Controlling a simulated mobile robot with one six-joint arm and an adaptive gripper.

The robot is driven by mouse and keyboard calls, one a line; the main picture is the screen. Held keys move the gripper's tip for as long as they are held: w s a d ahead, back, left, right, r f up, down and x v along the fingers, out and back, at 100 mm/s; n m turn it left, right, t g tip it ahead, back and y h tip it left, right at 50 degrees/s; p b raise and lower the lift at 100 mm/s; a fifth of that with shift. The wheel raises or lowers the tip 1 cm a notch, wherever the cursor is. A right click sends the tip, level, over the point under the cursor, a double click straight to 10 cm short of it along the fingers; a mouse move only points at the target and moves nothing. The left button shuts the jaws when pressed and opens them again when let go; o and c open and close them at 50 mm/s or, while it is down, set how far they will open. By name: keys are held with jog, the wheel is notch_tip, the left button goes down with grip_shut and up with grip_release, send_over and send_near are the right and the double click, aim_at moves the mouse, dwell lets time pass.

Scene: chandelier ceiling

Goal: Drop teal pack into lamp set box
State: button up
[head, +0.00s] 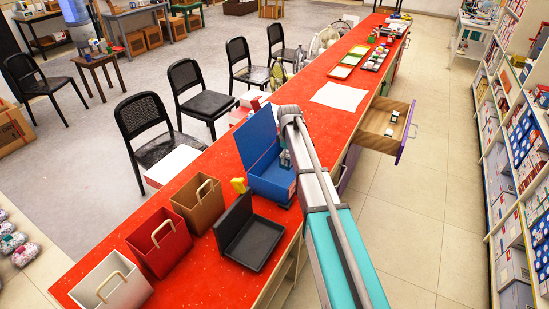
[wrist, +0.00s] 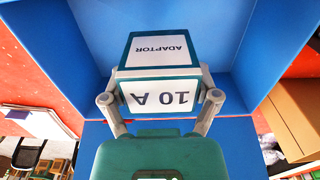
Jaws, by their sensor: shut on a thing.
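The teal pack (wrist: 155,53), with white labels reading "ADAPTOR" and "10 A", is between the two fingers of my gripper (wrist: 160,97), which is shut on it. The blue box (head: 270,183) stands open on the red counter, its lid (head: 257,135) raised; I take it for the lamp set box. Its blue walls also show around the pack in the wrist view (wrist: 245,35). In the head view my gripper (head: 286,160) is at the box opening, partly hidden by my arm. I cannot tell whether the pack touches the box floor.
On the red counter (head: 205,150) a black open case (head: 250,240) and brown (head: 198,207), red (head: 160,245) and white (head: 112,285) handled bins stand nearer. A yellow item (head: 238,185) is beside the blue box. An open drawer (head: 384,125) juts out right.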

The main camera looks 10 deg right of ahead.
jog(key=o, duration=1)
jog(key=shift+c, duration=0.2)
jog(key=s+d+m, duration=0.1)
jog(key=s+m, duration=0.9)
jog(key=s, duration=1.9)
jog(key=shift+m, duration=0.4)
